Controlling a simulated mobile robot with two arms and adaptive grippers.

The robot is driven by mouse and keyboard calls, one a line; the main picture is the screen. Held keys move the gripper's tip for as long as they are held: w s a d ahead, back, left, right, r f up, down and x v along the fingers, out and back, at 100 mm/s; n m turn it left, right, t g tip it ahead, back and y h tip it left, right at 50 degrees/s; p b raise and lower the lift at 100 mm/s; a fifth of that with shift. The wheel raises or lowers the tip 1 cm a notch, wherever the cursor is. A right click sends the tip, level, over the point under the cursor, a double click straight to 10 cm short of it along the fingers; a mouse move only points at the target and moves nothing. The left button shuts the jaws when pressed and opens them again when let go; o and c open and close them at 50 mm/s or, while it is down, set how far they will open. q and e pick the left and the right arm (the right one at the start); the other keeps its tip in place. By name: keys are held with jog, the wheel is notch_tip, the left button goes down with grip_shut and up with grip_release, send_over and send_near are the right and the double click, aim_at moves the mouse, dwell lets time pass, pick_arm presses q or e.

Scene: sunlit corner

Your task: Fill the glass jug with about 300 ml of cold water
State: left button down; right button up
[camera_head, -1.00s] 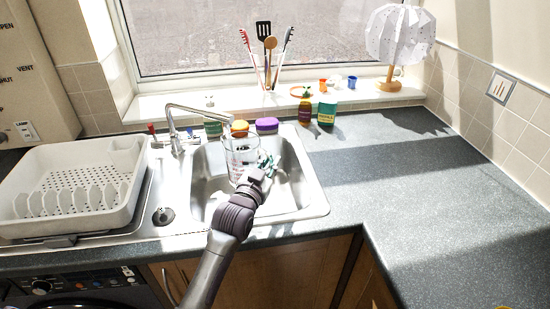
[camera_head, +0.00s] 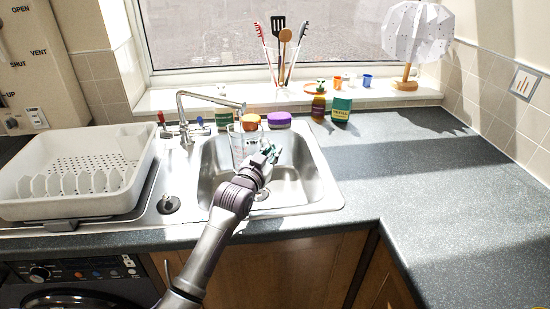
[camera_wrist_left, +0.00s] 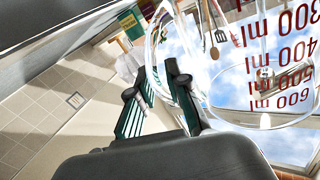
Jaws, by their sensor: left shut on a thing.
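The clear glass jug (camera_head: 238,143) is in the air over the left part of the sink basin, near the end of the tap spout (camera_head: 225,101). It looks about upright. My left gripper (camera_head: 270,154) is shut on the jug's handle, on the jug's right side. In the left wrist view the gripper (camera_wrist_left: 158,78) closes around the clear handle, and the jug (camera_wrist_left: 285,115) shows red ml marks. I cannot see a water stream or a water level. The tap has a red handle (camera_head: 161,117) and a blue handle (camera_head: 200,121). My right gripper is not in view.
A white dish rack (camera_head: 75,205) stands left of the sink (camera_head: 325,195). Behind the sink are a purple-lidded tub (camera_head: 278,119), an orange item (camera_head: 250,118), bottles and a green container (camera_head: 341,109). The worktop (camera_head: 440,175) on the right is clear.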

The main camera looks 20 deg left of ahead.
pick_arm(q)
jog(key=shift+w+a+r+b, duration=0.1)
jog(key=shift+w+a+b, duration=0.85)
jog(key=shift+w+a, duration=1.05)
dwell(3.8)
jog(key=shift+d+r, duration=0.1)
jog(key=s+d+p, duration=0.5)
jog(key=shift+s+d, duration=0.2)
jog(key=shift+s, duration=0.1)
